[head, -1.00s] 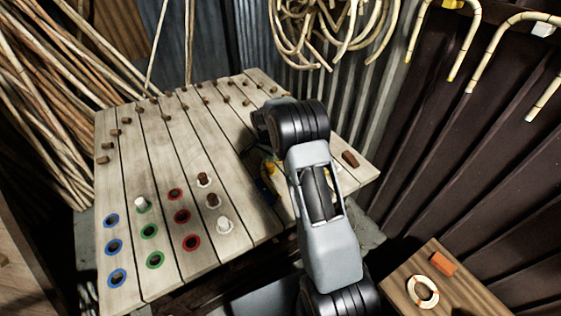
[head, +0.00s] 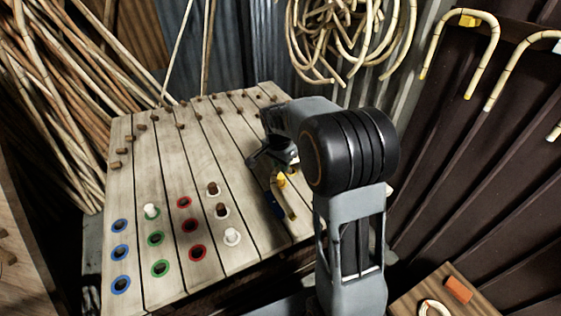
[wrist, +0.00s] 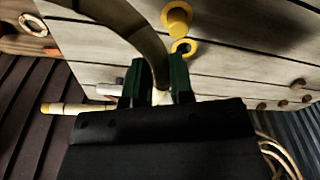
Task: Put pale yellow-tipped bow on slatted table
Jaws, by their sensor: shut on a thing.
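My gripper (head: 276,162) is over the right half of the slatted table (head: 228,180). In the wrist view its dark green fingers (wrist: 161,84) are shut on a curved cane piece, the bow (wrist: 147,40), which arcs to the upper left close to the camera. A straight pale length with a yellow tip (wrist: 60,107) sticks out left from behind the gripper; it looks like part of the bow, but the join is hidden.
Yellow peg (wrist: 177,18) and yellow ring (wrist: 183,47) are on the table. Blue (head: 120,253), green and red (head: 190,226) ringed holes and pegs fill its near left. Canes hang on the right wall (head: 460,50); a small wooden stand (head: 445,290) is at lower right.

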